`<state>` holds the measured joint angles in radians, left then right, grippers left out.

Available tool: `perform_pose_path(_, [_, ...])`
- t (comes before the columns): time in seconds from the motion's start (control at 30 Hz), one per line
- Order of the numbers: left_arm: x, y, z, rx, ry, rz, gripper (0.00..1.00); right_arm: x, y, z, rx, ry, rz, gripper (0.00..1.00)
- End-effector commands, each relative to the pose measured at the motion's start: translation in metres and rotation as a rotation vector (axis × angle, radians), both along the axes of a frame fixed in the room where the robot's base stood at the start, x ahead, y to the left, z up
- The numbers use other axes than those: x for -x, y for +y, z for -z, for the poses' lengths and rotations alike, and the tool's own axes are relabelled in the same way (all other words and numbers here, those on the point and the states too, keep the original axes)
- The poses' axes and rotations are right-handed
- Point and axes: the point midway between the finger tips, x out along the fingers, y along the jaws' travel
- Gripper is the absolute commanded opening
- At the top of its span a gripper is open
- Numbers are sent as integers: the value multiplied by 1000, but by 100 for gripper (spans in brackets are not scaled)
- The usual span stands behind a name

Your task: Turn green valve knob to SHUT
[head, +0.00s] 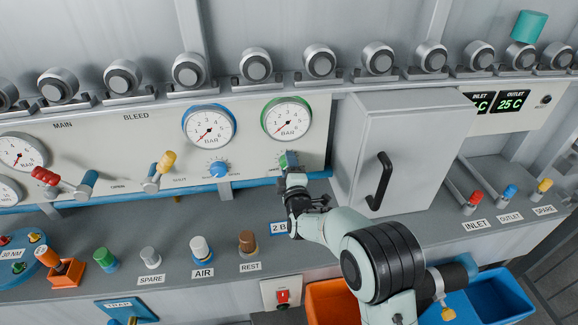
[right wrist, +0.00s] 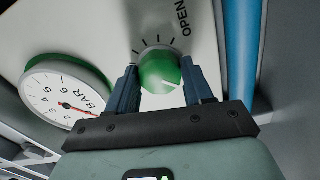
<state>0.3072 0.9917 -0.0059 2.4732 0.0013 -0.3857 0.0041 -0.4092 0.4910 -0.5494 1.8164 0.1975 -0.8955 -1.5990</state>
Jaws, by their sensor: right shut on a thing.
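The green valve knob (right wrist: 160,72) sits on the panel under the green-rimmed gauge (head: 287,118). In the head view the knob (head: 284,160) is partly hidden by my right gripper (head: 289,170). In the right wrist view my right gripper (right wrist: 159,88) has one finger on each side of the knob and is shut on it. A white pointer line shows on the knob's face, aimed to the right and slightly down in that view. The word OPEN (right wrist: 183,18) and tick marks show around it; a SHUT label for this knob is not visible. My left gripper is not in view.
A blue knob (head: 217,169) under the blue-rimmed gauge (head: 209,126) is left of my gripper. A grey cabinet (head: 398,135) with a black handle (head: 379,182) stands close on the right. A blue pipe (right wrist: 241,50) runs near the knob. Several plugs stand on the bench below.

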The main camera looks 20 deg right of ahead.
Motion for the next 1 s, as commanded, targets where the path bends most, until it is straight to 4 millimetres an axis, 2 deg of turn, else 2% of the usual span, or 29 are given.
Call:
perform_pose_path(0.23, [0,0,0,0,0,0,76,0,0,0,3,1,-1,20])
perform_pose_path(0.27, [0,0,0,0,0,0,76,0,0,0,3,1,-1,54])
perform_pose_path(0.3, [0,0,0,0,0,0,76,0,0,0,3,1,-1,67])
perform_pose_path(0.33, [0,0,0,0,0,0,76,0,0,0,3,1,-1,76])
perform_pose_path(0.73, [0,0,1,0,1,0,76,6,2,0,0,0,-1,76])
perform_pose_path(0.87, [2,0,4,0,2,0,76,23,6,1,-2,1,0,76])
perform_pose_path(1.0, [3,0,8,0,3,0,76,52,14,1,-2,1,-2,76])
